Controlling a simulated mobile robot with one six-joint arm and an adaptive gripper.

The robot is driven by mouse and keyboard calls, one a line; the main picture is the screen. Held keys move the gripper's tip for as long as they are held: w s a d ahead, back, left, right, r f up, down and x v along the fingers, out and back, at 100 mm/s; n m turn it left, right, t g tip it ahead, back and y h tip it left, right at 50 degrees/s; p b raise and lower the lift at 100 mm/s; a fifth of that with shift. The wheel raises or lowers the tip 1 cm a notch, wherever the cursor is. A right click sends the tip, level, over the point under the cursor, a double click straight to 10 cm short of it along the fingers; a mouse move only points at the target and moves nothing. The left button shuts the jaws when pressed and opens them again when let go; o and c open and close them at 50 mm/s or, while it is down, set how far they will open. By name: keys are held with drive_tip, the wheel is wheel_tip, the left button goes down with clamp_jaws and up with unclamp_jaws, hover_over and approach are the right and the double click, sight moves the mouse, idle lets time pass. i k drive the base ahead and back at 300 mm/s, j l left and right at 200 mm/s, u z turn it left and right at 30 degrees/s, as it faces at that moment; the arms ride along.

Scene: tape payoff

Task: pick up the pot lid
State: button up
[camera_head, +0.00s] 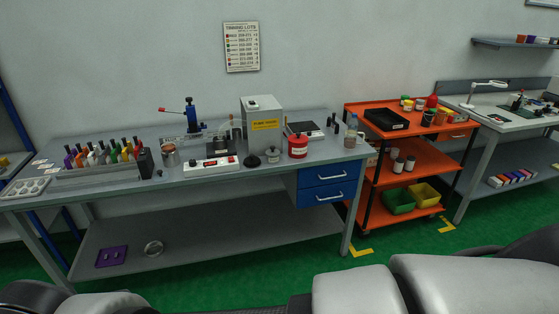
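On the front of the grey workbench (120,195) stands a small grey metal pot (273,157) with what looks like a lid with a knob on top. Just left of it lies a low black round piece (253,161); I cannot tell whether this or the grey top is the pot lid. A red can with a white label (298,149) stands to the right. The pot is small and its details are unclear.
A grey box with a yellow label (262,125) stands behind the pot. A white power strip (211,165) and a glass jar (170,157) are to the left. Marker-like bottles (103,155) fill a rack. An orange cart (422,155) stands right of the bench.

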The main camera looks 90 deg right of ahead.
sight(252, 160)
drive_tip(key=z, duration=2.75)
